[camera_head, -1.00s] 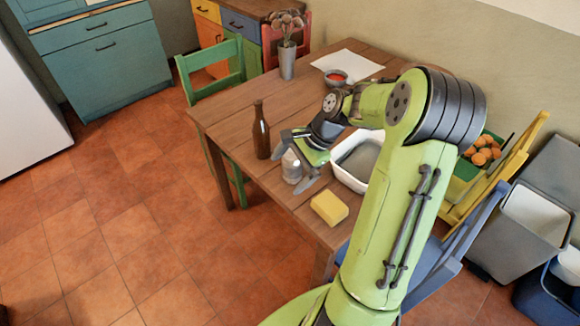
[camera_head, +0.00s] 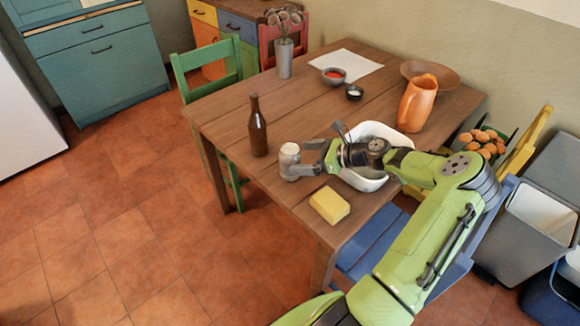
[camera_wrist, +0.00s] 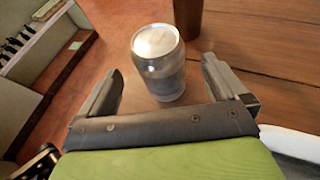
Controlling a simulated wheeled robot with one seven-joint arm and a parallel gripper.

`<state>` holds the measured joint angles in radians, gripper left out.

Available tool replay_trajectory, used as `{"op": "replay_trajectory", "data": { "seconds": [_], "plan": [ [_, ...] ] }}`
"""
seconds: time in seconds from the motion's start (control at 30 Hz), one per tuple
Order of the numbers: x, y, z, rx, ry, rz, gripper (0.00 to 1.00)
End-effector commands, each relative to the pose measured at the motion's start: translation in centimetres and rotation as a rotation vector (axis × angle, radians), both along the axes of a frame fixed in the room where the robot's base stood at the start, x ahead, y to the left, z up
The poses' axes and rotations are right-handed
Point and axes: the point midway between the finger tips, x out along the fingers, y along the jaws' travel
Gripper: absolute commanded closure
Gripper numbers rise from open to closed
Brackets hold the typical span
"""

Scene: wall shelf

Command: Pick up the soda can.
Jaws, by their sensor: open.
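The soda can (camera_head: 289,155) is silver-grey and stands upright on the wooden table (camera_head: 240,108) near its front left edge. My gripper (camera_head: 294,160) is low over the table, reaching in from the right with its fingers at the can. In the wrist view the can (camera_wrist: 159,64) stands ahead of and between the two open fingers of my gripper (camera_wrist: 163,86). A gap shows on each side of the can, and neither finger visibly touches it.
A brown bottle (camera_head: 257,128) stands just behind the can to the left. A yellow sponge (camera_head: 329,205) lies in front to the right. A white basin (camera_head: 372,184) sits under my arm. An orange jug (camera_head: 417,103) and bowls (camera_head: 333,76) stand farther back.

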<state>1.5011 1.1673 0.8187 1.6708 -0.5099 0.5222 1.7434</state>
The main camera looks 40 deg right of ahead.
Motion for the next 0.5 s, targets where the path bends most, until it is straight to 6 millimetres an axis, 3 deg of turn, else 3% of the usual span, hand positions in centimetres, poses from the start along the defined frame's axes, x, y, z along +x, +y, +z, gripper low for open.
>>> {"op": "replay_trajectory", "data": {
  "seconds": [0.3, 0.5],
  "plan": [
    [3.9, 2.7, -2.2, 0.0, 0.001, 0.003, 0.01],
    [4.1, 2.8, -2.0, -0.001, 0.001, 0.001, 0.01]
  ]
}}
